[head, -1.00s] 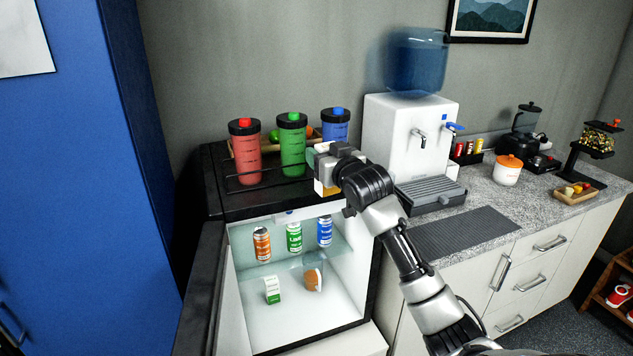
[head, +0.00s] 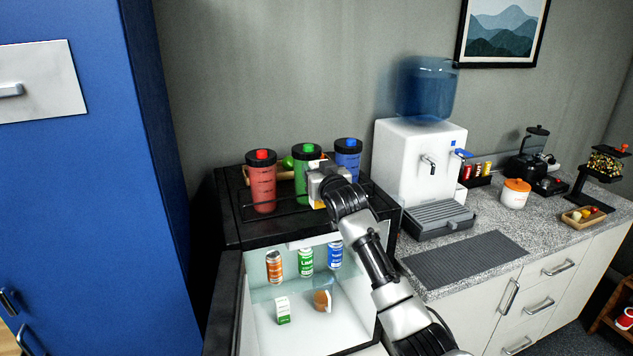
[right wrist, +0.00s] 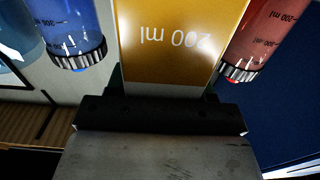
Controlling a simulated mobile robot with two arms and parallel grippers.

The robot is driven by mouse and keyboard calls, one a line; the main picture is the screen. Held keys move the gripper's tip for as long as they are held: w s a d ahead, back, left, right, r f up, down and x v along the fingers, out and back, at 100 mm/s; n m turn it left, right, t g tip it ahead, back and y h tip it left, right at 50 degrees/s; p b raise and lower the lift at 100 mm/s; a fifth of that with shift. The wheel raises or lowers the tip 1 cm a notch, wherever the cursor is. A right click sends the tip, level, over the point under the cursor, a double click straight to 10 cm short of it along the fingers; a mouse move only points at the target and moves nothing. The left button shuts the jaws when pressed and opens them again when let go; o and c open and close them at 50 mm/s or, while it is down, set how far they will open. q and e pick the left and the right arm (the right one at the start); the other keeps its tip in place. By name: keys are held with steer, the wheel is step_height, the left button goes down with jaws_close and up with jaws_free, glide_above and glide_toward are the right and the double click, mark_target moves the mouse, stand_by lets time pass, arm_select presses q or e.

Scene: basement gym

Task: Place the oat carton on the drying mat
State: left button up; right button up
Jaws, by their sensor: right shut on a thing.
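My right gripper (head: 322,184) is shut on a yellow carton with a pale upper part (head: 317,204), held upright in front of the green and blue bottles, above the front of the fridge top. In the right wrist view the carton (right wrist: 180,40) shows a gold face reading "200 ml", upside down. No word "oat" is readable; I take it as the oat carton. The drying mat (head: 465,260), dark grey and ribbed, lies bare on the counter to the right of the gripper. A white-and-green carton (head: 283,310) stands inside the fridge. My left gripper is not in view.
Red (head: 262,185), green (head: 302,180) and blue (head: 348,158) bottles stand on the black fridge (head: 232,228). Its door is open, with several items inside. The water dispenser (head: 412,170) and its drip tray (head: 440,216) stand behind the mat. An orange-lidded jar (head: 515,196) is farther right.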

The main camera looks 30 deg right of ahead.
step_height(320, 180, down, 4)
steer(key=shift+w+a+r+p, duration=0.1)
steer(key=shift+w+r+p, duration=0.1)
steer(key=shift+p, duration=0.65)
steer(key=shift+s+f, duration=0.1)
steer(key=shift+f, duration=0.2)
steer(key=shift+f, duration=0.2)
steer(key=o, duration=1)
